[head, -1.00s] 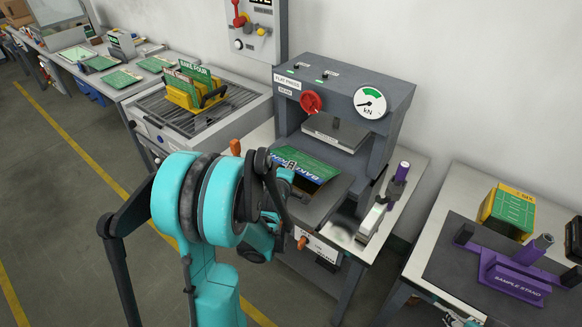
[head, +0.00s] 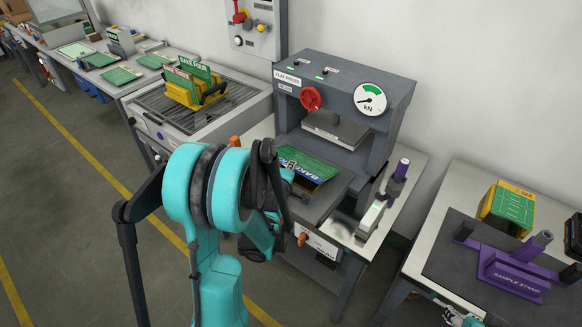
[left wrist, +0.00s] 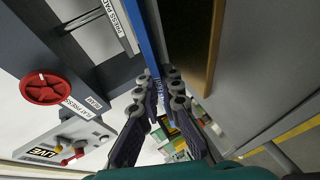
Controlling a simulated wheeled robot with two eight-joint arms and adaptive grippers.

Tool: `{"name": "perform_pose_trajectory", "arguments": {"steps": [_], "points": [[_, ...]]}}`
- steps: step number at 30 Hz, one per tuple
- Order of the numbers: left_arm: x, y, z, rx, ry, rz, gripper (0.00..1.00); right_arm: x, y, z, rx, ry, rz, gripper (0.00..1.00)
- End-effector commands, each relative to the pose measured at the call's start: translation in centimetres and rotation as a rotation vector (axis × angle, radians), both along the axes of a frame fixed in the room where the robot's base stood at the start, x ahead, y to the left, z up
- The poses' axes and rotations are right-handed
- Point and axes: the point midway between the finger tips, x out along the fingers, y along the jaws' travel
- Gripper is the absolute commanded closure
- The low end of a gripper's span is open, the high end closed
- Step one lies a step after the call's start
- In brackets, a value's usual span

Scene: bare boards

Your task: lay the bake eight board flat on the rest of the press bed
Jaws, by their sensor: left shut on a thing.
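The green bake eight board (head: 312,166) with a blue lettered strip is at the mouth of the flat press, over the grey press bed (head: 335,190). It looks tilted, with a dark gap under its near edge; whether it touches the bed is unclear. My left gripper (head: 288,168) is shut on its left part, and my arm hides some of that side. In the left wrist view, the board's blue edge (left wrist: 147,35) runs to the fingertips of my left gripper (left wrist: 162,82). Part of what looks like my right gripper (head: 460,316) shows at the bottom edge, its jaws unclear.
The raised press plate (head: 336,130) hangs above the bed, under the red knob (head: 311,99) and gauge. At left, a yellow rack (head: 190,95) holds several boards.

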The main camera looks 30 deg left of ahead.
Motion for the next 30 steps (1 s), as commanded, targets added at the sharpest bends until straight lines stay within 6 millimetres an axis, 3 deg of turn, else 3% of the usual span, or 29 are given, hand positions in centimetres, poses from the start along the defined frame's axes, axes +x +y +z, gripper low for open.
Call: {"name": "perform_pose_trajectory", "arguments": {"steps": [12, 13, 15, 23, 30], "points": [[0.01, 0.0, -0.83, 0.0, -0.001, 0.0, 1.0, 0.01, 0.0, 0.01, 0.0, 0.0, 0.0, 0.51], [0.01, 0.01, -0.79, 0.0, -0.001, 0.0, 0.87, 0.0, 0.0, 0.0, 0.0, 0.0, 0.0, 0.51], [0.0, 0.0, -0.79, 0.0, -0.001, 0.0, 0.71, 0.0, 0.0, 0.0, 0.0, 0.0, 0.0, 0.51], [-0.01, 0.0, -0.78, 0.0, 0.0, 0.0, 0.71, 0.0, 0.0, 0.0, 0.0, 0.0, 0.0, 0.51], [-0.02, -0.01, -0.8, 0.0, 0.0, 0.0, 0.1, 0.0, 0.0, 0.0, 0.0, 0.0, 0.0, 0.51]]}}
